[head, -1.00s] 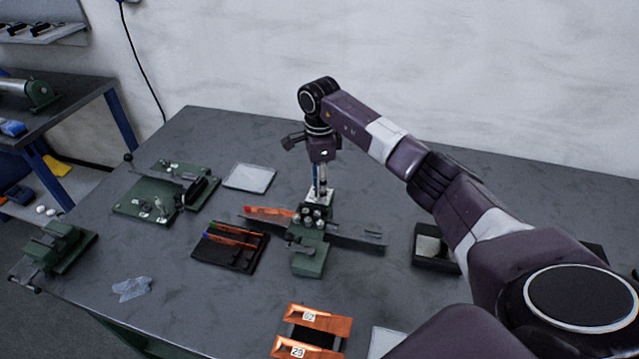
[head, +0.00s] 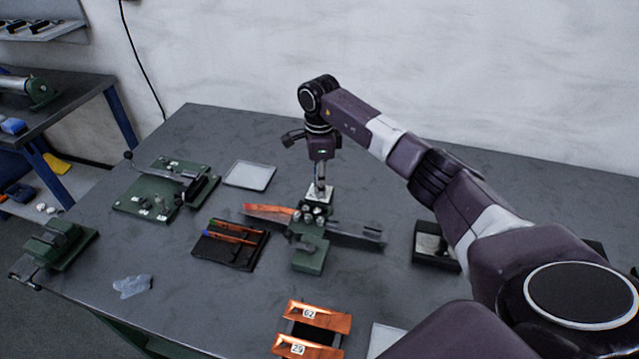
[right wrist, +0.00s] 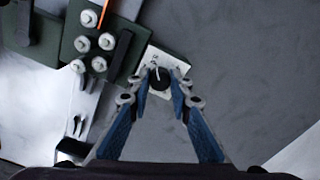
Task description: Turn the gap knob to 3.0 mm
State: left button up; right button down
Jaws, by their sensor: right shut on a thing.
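The gap knob (right wrist: 159,78) is a round black knob with a pale pointer line, on a white dial plate (right wrist: 150,58) whose markings are too small to read. In the right wrist view my right gripper (right wrist: 160,86) is shut on the knob, a blue-padded finger on each side. In the head view the right gripper (head: 320,188) points straight down at the white dial plate (head: 318,196), at the back of the green roller machine (head: 308,250); the knob is hidden there. An orange copper strip (head: 268,211) lies at the machine's left side. My left gripper is not in view.
A black tray with copper strips (head: 230,244) stands left of the machine. Copper pieces labelled 62 and 29 (head: 310,330) lie at the front. A green fixture (head: 165,190) and pale tray (head: 249,175) stand at back left. A black box (head: 435,245) stands right.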

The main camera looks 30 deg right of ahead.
jog(key=m, duration=0.4)
jog(key=shift+r+m, duration=0.1)
jog(key=shift+m, duration=0.2)
jog(key=m, duration=0.4)
jog(key=shift+m, duration=0.3)
jog(key=m, duration=0.4)
jog(key=shift+m, duration=0.3)
jog(key=m+p, duration=0.1)
jog(key=m, duration=0.3)
jog(key=shift+m, duration=0.3)
jog(key=m+p, duration=0.1)
jog(key=m, duration=0.3)
jog(key=shift+r, duration=0.1)
jog(key=m+p, duration=0.1)
jog(key=m, duration=0.3)
jog(key=m+p, duration=0.2)
jog(key=m, duration=0.2)
jog(key=shift+d, duration=0.1)
jog(key=shift+w+m+p, duration=0.1)
jog(key=shift+m+p, duration=0.75)
jog(key=shift+m, duration=1.45)
